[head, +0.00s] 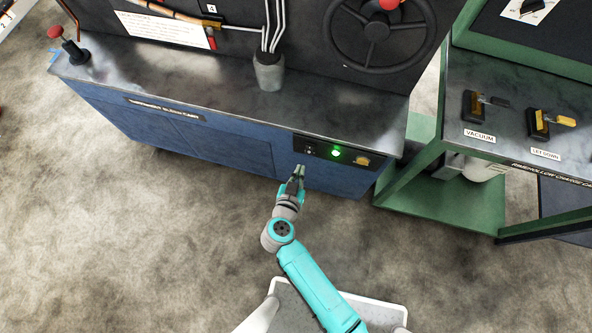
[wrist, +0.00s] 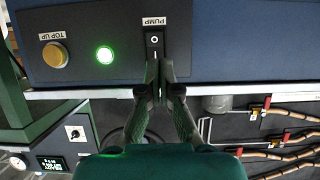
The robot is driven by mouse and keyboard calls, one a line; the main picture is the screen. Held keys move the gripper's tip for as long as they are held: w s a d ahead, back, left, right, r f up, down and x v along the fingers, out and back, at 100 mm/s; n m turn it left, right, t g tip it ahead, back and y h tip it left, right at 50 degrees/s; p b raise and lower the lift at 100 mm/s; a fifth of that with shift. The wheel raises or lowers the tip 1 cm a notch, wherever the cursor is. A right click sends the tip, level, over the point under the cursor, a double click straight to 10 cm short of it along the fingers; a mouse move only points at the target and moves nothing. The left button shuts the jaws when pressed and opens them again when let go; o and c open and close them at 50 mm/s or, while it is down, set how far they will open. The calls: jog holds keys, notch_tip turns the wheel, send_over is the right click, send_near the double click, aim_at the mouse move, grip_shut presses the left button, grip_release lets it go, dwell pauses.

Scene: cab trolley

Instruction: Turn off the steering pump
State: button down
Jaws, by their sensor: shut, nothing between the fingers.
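The black pump rocker switch (head: 309,149) is on a dark panel on the blue cabinet's front. In the wrist view the switch (wrist: 154,42) shows O and I marks beside an upside-down PUMP label (wrist: 153,20). The green lamp (head: 336,153) next to it is lit, also in the wrist view (wrist: 104,55). My gripper (head: 299,171) is shut and empty, just below the switch in the head view. In the wrist view my gripper (wrist: 160,72) covers the switch's lower part; I cannot tell whether it touches. The rocker's tilt is unclear.
A yellow TOP UP button (head: 361,161) sits right of the lamp. The grey worktop (head: 215,83) overhangs the panel. A green trolley (head: 440,205) with VACUUM and LET DOWN levers stands at right. The floor left of my arm is clear.

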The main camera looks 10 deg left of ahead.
aim_at(307, 151)
jog(key=x, duration=0.7)
jog(key=shift+w+f, duration=0.15)
jog(key=shift+w, duration=0.1)
jog(key=shift+w, duration=0.1)
jog(key=shift+w+d+f+t, duration=0.1)
jog(key=shift+w+f+t, duration=0.1)
jog(key=shift+t, duration=0.3)
jog(key=v, duration=1.2)
jog(key=shift+s, duration=0.2)
jog(key=shift+f, duration=0.2)
